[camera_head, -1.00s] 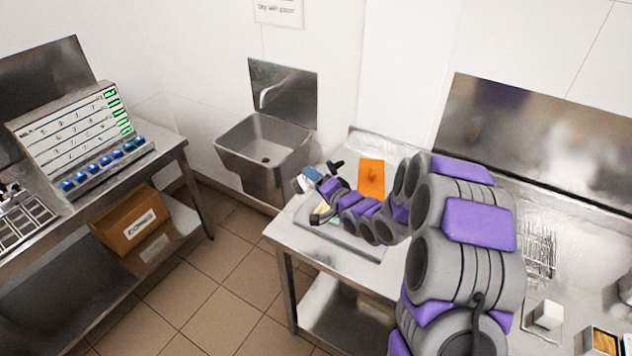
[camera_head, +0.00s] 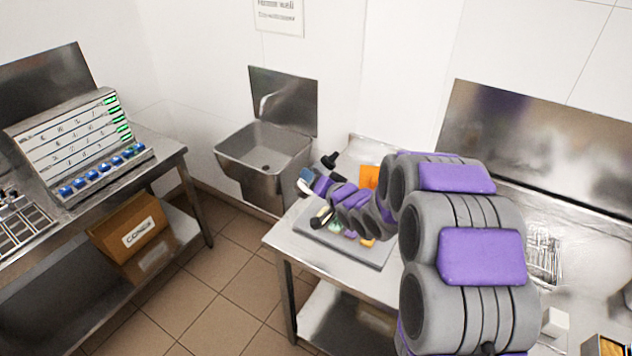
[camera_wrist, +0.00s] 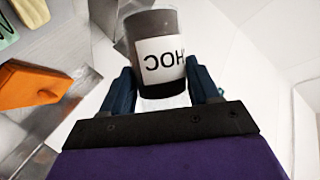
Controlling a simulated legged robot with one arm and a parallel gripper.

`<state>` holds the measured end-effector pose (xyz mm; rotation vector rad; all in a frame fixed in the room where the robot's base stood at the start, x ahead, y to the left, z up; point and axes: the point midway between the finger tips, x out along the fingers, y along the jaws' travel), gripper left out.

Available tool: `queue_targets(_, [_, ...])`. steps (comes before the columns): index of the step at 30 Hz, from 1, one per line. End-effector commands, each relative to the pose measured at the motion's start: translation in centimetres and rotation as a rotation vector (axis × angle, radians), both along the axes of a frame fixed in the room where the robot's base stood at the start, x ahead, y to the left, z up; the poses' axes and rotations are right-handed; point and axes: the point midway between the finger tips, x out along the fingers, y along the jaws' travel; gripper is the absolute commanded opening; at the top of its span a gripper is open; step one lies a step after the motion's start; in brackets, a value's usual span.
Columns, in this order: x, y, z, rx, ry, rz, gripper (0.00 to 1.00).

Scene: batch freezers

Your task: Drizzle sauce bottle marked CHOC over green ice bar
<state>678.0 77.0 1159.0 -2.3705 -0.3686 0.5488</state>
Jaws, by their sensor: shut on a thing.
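In the head view my gripper (camera_head: 306,178) is at the left end of my arm, above the back left part of the near table; the bottle is hard to make out there. A small green bar (camera_head: 335,225) lies on a grey tray (camera_head: 318,237) below my arm, partly hidden. Other coloured bars on the tray are partly covered by my arm.
An orange board (camera_head: 369,175) lies behind my arm on the steel table (camera_head: 287,240); an orange slab (camera_wrist: 35,87) shows in the wrist view. A sink (camera_head: 262,150) is on the wall beyond. A white block (camera_head: 555,322) stands at right.

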Motion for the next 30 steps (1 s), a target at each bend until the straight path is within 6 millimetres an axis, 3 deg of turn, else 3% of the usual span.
queue_targets(30, [-0.01,0.03,0.91,-0.402,-0.064,0.001,0.19])
